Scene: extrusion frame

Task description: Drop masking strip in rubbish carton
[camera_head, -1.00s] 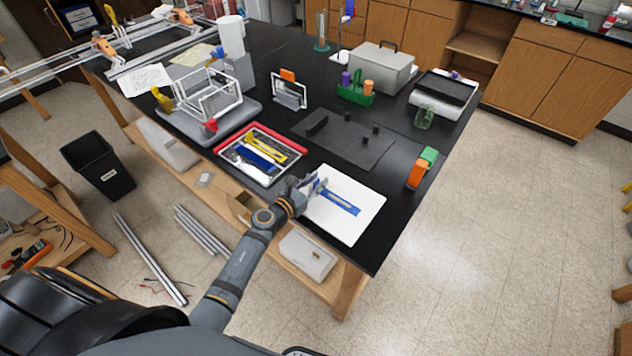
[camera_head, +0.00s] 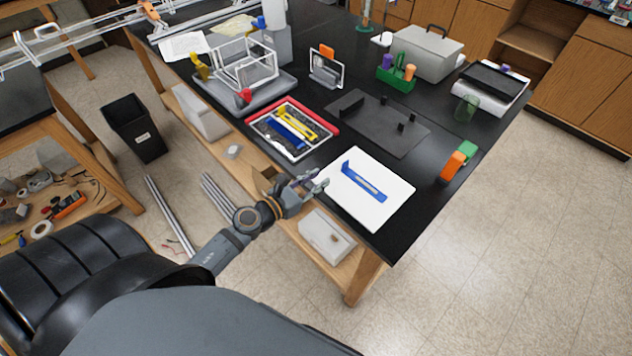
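A blue part (camera_head: 364,182) with a raised left end and a pale band along its middle lies on a white board (camera_head: 395,212) on the black bench. I cannot tell whether the pale band is the masking strip. My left gripper (camera_head: 316,184) is just off the board's left edge, apart from the blue part. Its tips are too small to tell whether they hold a thin strip. A small brown carton (camera_head: 268,173), perhaps the rubbish carton, sits on the shelf under the bench edge, partly hidden behind my gripper. My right gripper is not in view.
A red-edged tray (camera_head: 327,126) with blue and yellow tools lies behind the gripper. A black bin (camera_head: 135,128) stands on the floor at left. A grey mat (camera_head: 385,122) lies beyond the board. A pale box (camera_head: 326,236) sits on the lower shelf.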

